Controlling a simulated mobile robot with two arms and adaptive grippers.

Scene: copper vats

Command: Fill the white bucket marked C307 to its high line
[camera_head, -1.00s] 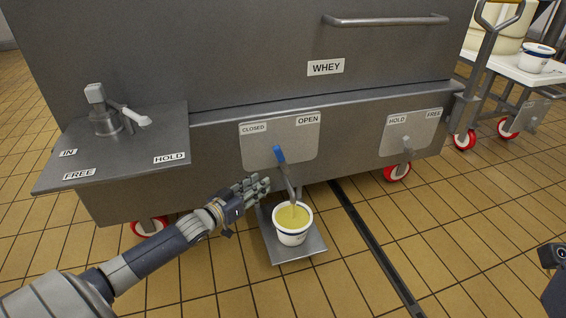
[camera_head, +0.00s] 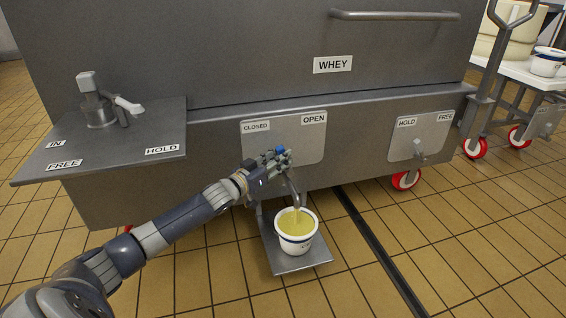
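The white bucket (camera_head: 297,244) with a blue band stands upright on a low metal plate (camera_head: 300,264) under the whey vat's spout (camera_head: 293,190). Yellow liquid fills much of it, and a thin stream appears to fall into it from the spout. Its marking and high line are too small to read. My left gripper (camera_head: 280,161) is at the blue tap handle (camera_head: 280,150), its fingers around or beside it. Whether they are closed on the handle is not clear. The handle is partly hidden, between the CLOSED and OPEN labels. My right gripper is not in view.
The steel vat (camera_head: 230,60) labelled WHEY fills the back. A side shelf (camera_head: 120,140) with a lever stands at left. A HOLD/FREE plate (camera_head: 420,138) is at right. A trolley (camera_head: 515,68) with another white bucket (camera_head: 547,62) stands far right. A floor drain (camera_head: 375,245) runs right of the bucket.

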